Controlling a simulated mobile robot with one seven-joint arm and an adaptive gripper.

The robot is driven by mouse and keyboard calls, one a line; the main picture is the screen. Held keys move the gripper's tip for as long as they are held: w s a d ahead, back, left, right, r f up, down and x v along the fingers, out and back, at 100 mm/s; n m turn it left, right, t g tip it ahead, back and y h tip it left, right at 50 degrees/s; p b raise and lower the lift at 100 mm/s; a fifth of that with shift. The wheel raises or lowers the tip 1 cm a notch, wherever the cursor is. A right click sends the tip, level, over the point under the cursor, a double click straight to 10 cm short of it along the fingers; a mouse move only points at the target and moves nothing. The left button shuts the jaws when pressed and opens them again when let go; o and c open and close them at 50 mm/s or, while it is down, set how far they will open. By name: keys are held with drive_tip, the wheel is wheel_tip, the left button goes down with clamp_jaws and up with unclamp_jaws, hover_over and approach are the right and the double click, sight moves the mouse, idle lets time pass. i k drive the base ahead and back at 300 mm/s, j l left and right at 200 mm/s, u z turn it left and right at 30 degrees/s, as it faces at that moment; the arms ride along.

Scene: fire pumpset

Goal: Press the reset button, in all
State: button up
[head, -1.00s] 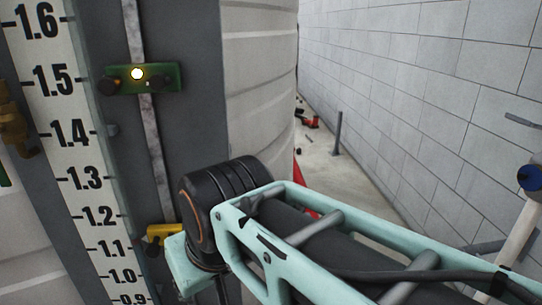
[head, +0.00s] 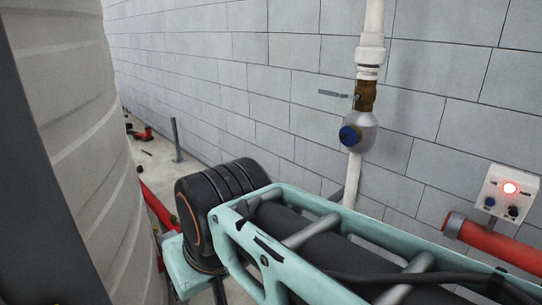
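A small white box (head: 506,193) is on the grey block wall at the right of the head view. My gripper is out of the frame; only my own arm links show, reaching from the lower right to the lower middle, apart from the box in the picture.
A white vertical pipe (head: 374,25) has a brass fitting and a valve with a blue cap (head: 350,136). A red pipe (head: 495,245) runs below the box. A large pale ribbed tank (head: 75,130) stands at left. Floor (head: 150,152) shows between tank and wall, with a grey post (head: 176,140).

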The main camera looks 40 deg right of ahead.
sight(489, 202)
drive_tip(key=z, duration=2.9)
